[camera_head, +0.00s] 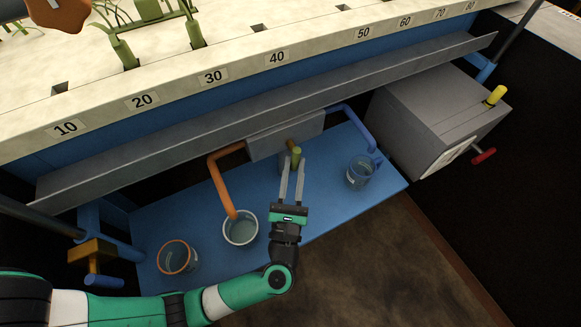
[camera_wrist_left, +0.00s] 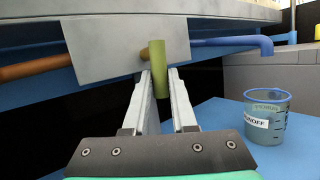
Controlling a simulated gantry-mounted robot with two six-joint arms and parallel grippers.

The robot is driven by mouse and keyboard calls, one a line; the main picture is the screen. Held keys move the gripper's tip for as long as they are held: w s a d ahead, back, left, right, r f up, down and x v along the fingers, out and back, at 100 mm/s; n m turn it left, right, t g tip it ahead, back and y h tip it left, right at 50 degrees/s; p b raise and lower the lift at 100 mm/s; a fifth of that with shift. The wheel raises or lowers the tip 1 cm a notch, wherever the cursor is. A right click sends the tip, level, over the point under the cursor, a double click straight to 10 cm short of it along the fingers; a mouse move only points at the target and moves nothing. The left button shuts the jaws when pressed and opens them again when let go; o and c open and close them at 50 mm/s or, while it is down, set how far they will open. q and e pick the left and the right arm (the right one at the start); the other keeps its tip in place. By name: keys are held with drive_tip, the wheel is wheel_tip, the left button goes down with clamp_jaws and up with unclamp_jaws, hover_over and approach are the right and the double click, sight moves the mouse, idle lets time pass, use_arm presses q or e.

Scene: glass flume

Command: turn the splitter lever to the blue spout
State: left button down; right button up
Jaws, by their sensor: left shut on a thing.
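The splitter is a grey plate (camera_head: 262,141) under the flume channel, with an orange spout (camera_head: 222,187) on the left and a blue spout (camera_head: 361,130) on the right. Its yellow-green lever (camera_head: 296,156) stands in front of the plate, and it also shows in the left wrist view (camera_wrist_left: 158,68). My left gripper (camera_head: 292,168) reaches up from below and is shut on the lever. In the left wrist view the fingertips (camera_wrist_left: 161,85) flank the lever's lower part. My right gripper does not show.
A white-rimmed beaker (camera_head: 241,229) stands under the orange spout and an orange-rimmed beaker (camera_head: 174,258) farther left. A blue-rimmed beaker (camera_head: 359,172) labelled RUNOFF stands under the blue spout. All are on a blue shelf (camera_head: 315,220). A grey box (camera_head: 432,115) is at right.

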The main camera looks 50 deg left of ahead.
use_arm(q)
drive_tip(key=shift+w+d+n+g+y, duration=0.1)
drive_tip(key=shift+w+n+g+y, duration=0.45)
drive_tip(key=shift+n+y, duration=1.1)
drive_tip(key=shift+w+d+n+g+y, duration=0.1)
drive_tip(key=shift+w+n+g+y, duration=0.45)
drive_tip(key=shift+n, duration=1.8)
drive_tip(key=shift+w+d+n+g+y, duration=0.1)
drive_tip(key=shift+w+n+g+y, duration=0.1)
drive_tip(key=shift+n+g+y, duration=1.15)
drive_tip(key=shift+n+t+y, duration=0.25)
drive_tip(key=shift+n, duration=0.6)
drive_tip(key=c, duration=0.7)
unclamp_jaws()
drive_tip(key=shift+c, duration=0.2)
